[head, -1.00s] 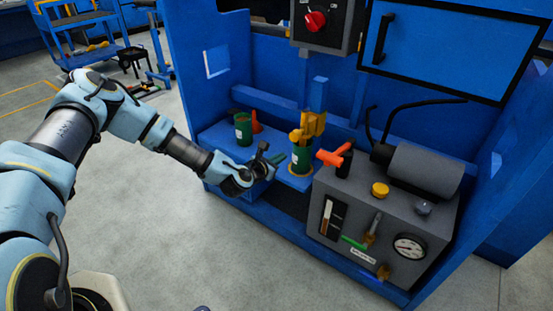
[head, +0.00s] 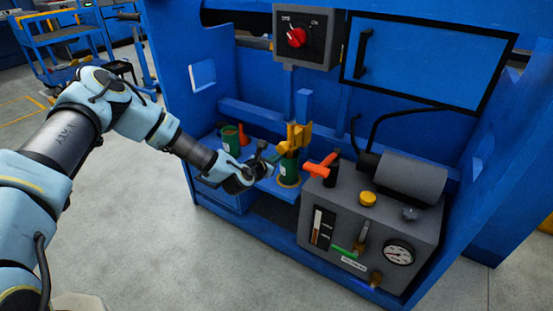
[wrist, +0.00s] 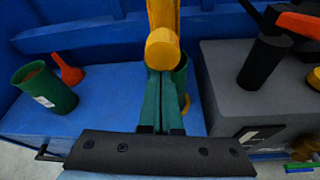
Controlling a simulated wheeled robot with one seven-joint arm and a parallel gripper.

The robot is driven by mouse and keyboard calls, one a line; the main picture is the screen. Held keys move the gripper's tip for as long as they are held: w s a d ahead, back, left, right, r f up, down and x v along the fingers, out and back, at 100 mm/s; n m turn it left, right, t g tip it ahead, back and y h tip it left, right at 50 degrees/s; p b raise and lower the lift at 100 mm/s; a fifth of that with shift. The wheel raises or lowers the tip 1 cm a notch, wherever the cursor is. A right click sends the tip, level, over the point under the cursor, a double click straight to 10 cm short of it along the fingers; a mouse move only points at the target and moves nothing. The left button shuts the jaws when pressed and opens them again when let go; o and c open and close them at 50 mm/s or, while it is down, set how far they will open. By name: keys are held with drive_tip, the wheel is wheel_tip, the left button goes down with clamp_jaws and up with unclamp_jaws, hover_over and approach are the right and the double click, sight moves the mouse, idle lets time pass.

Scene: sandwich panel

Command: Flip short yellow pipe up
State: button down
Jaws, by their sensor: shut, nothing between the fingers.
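A yellow pipe piece (head: 296,136) stands over a green cup (head: 288,170) at the blue station's middle. In the wrist view the yellow pipe (wrist: 162,22) hangs down from the top edge, its rounded end towards me. My gripper (head: 272,158) is at the left of the yellow piece and green cup. In the wrist view my gripper (wrist: 166,74) has its two dark green fingers pressed together and empty. Their tips are just under the pipe's rounded end; whether they touch it I cannot tell. The fingers hide part of the green cup (wrist: 182,72) behind.
Another green cup (head: 230,140) and an orange-red funnel shape (head: 243,135) stand on the blue shelf at left. A grey box (head: 385,225) with a gauge, levers and an orange handle (head: 320,168) is close at right. A control box (head: 305,38) hangs above.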

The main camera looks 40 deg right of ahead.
wheel_tip(320, 180, up, 13)
drive_tip(key=p, duration=0.5)
drive_tip(key=shift+d, duration=0.1)
wheel_tip(320, 180, down, 5)
drive_tip(key=b, duration=0.5)
drive_tip(key=w+v, duration=0.1)
drive_tip(key=v, duration=0.9)
drive_tip(key=shift+a+r+p, duration=0.2)
drive_tip(key=shift+a+p, duration=0.1)
drive_tip(key=shift+p, duration=0.1)
